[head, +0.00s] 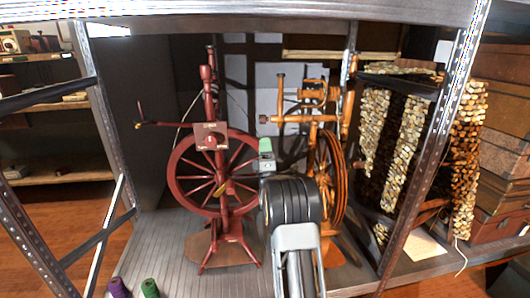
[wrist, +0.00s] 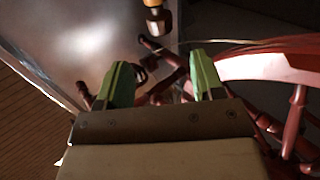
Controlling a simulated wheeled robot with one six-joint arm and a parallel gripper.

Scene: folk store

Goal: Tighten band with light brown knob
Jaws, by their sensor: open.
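A light brown spinning wheel (head: 329,185) stands on the right of the shelf. A small knob (head: 264,119) sticks out at the left end of its upper bar. My gripper (head: 266,148), with green fingertips, is in front of and between the two wheels, just below that knob in the head view. In the wrist view my gripper (wrist: 160,78) is open, with nothing clearly held between its fingers. A small tan and dark knob-like part (wrist: 155,18) shows beyond the fingertips at the top; I cannot tell for sure whether it is the same knob.
A dark red spinning wheel (head: 215,175) stands close to the left of my gripper. Its red rim (wrist: 265,65) also shows at the right in the wrist view. Strings of shells (head: 400,140) hang at the right. Purple (head: 118,288) and green (head: 150,288) spools stand at the front left.

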